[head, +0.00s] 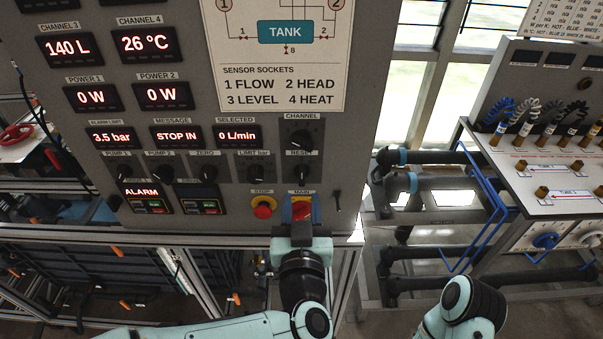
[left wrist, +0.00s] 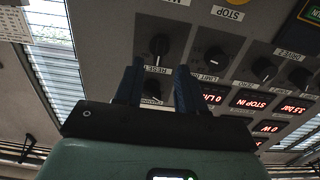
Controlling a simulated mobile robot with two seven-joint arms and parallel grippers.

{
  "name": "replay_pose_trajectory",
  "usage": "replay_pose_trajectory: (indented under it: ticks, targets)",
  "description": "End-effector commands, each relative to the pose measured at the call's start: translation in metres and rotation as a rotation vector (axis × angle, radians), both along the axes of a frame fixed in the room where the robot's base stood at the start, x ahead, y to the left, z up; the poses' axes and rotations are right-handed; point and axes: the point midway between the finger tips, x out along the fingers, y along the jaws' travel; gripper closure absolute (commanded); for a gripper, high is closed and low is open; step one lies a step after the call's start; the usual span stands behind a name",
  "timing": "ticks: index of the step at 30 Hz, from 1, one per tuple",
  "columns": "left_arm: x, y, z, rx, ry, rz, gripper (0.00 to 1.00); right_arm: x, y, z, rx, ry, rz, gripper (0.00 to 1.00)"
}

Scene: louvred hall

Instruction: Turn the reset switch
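The reset switch (head: 302,173) is a black rotary knob under its RESET label on the grey control panel. In the left wrist view, which is upside down, the reset switch (left wrist: 160,45) shows just beyond the fingertips, roughly in line with the gap between them. My left gripper (head: 301,202) is open, with two blue fingers pointing at the panel. In the head view its fingers overlap the red and yellow MAIN switch, below the reset switch. In the left wrist view the gripper (left wrist: 157,72) has nothing between its fingers, apart from the panel. My right gripper is out of view.
The CHANNEL knob (head: 302,136) is above the reset switch, and the LIMIT knob (head: 255,174) is to its left. A red stop button (head: 263,207) is at lower left. A bench with pipes (head: 430,185) stands right of the panel.

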Motion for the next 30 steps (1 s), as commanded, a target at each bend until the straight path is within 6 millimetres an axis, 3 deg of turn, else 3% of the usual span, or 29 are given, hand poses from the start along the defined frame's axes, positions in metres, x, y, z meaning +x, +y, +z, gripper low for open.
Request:
replay_pose_trajectory:
  ticks: [12, 27, 28, 30]
  targets:
    - [0.06, 0.0, 0.002, 0.001, -0.001, 0.001, 0.61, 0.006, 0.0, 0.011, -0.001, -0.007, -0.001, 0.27]
    - [0.065, 0.0, 0.0, -0.001, 0.0, -0.002, 0.61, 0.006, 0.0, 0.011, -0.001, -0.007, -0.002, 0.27]
    - [0.065, 0.0, 0.0, -0.001, 0.0, -0.002, 0.64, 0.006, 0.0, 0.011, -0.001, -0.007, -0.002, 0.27]
    - [0.065, 0.0, 0.0, -0.001, 0.0, -0.002, 0.87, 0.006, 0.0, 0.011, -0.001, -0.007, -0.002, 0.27]
